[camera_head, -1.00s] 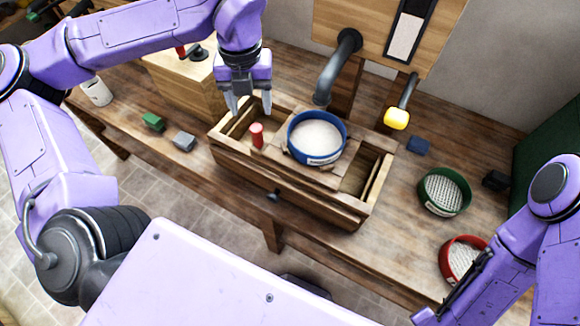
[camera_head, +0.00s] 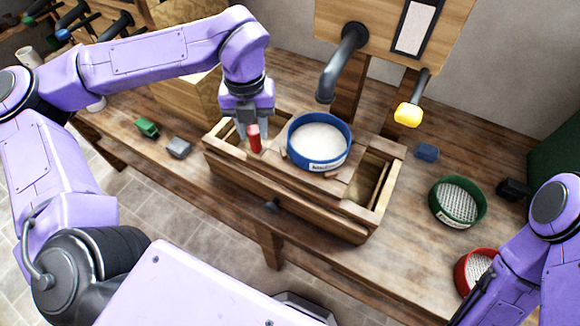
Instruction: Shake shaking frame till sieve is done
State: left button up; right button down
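The wooden shaking frame (camera_head: 340,184) sits across an open wooden box (camera_head: 310,218) on the bench. A blue-rimmed sieve (camera_head: 344,153) full of white material rests on the frame. A red upright handle (camera_head: 254,139) stands at the frame's left end. My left gripper (camera_head: 253,136) points down at the handle, its fingers apart on either side and slightly behind it; contact is not clear. My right gripper (camera_head: 470,308) is at the lower right, near the red sieve (camera_head: 468,272), seen edge-on and partly cut off, so its opening is unclear.
A green sieve (camera_head: 457,215) stands right of the box. A dark pipe (camera_head: 340,62) and a yellow-ended lever (camera_head: 408,114) hang behind the frame. Green (camera_head: 147,127) and grey (camera_head: 179,148) blocks lie at left. A blue block (camera_head: 427,152) lies at right.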

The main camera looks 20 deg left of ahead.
pick_arm(q)
jog(key=shift+a+r, duration=0.15)
jog(key=shift+a, duration=0.15)
jog(key=a+p, duration=0.2)
jog(key=a, duration=0.2)
jog(key=a+p, duration=0.3)
jog(key=a, duration=0.2)
jog(key=w+a+p, duration=0.1)
jog(key=a+p, duration=0.1)
jog(key=a, duration=0.3)
jog(key=shift+w+f+p, duration=0.1)
jog(key=shift+f+p, duration=0.1)
jog(key=shift+p, duration=0.15)
jog(key=d+b, duration=0.3)
jog(key=d, duration=0.6)
jog(key=shift+s+d, duration=0.35)
jog(key=shift+s, duration=0.05)
